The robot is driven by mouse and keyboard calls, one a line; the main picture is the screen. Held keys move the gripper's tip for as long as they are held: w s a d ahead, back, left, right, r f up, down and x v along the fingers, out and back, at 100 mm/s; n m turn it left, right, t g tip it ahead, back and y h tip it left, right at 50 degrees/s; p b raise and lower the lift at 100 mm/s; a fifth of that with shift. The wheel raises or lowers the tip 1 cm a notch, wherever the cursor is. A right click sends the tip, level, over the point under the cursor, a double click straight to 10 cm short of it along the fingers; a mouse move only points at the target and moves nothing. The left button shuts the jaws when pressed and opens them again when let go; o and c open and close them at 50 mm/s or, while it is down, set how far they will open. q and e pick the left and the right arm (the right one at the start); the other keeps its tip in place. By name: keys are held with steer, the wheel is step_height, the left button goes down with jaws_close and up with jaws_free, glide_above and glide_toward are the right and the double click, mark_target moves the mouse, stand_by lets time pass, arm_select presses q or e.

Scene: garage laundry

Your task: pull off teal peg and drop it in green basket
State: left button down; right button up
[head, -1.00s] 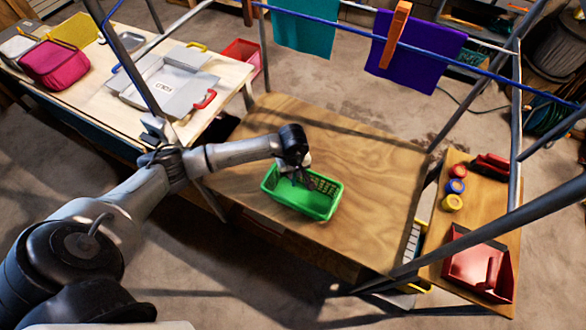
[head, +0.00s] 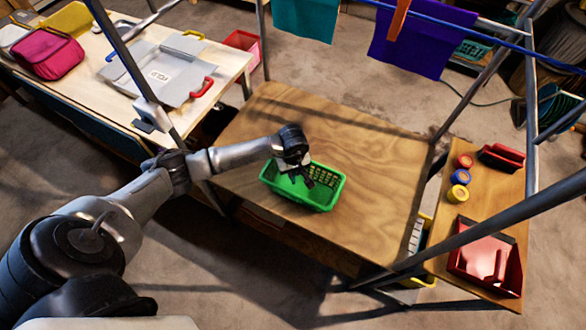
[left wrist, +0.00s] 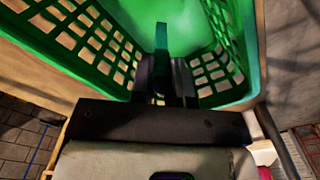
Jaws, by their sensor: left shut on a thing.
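The green basket (head: 290,194) sits upright on the wooden table. My left gripper (head: 308,181) is above and partly inside the basket's opening, pointing down. In the left wrist view the gripper (left wrist: 161,85) is shut on a narrow teal peg (left wrist: 161,37), which sticks out past the fingertips over the basket's inside. The basket's lattice walls and green floor (left wrist: 200,20) surround the fingers there. The peg is too small to make out in the head view. My right gripper is not in view.
A teal cloth (head: 305,17) and a purple cloth (head: 420,42) hang at the top, with an orange peg (head: 398,20) on the purple one. Grey rack poles cross the right side. Rolls of tape (head: 458,193) and a red bin (head: 486,262) lie on the right shelf. The wooden table (head: 375,185) is otherwise clear.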

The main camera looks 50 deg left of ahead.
arm_select(q)
steer(key=c, duration=1)
jaws_free()
steer(key=shift+c, duration=0.2)
step_height(320, 180, up, 14)
steer(key=shift+p, duration=0.35)
steer(key=shift+d, duration=0.1)
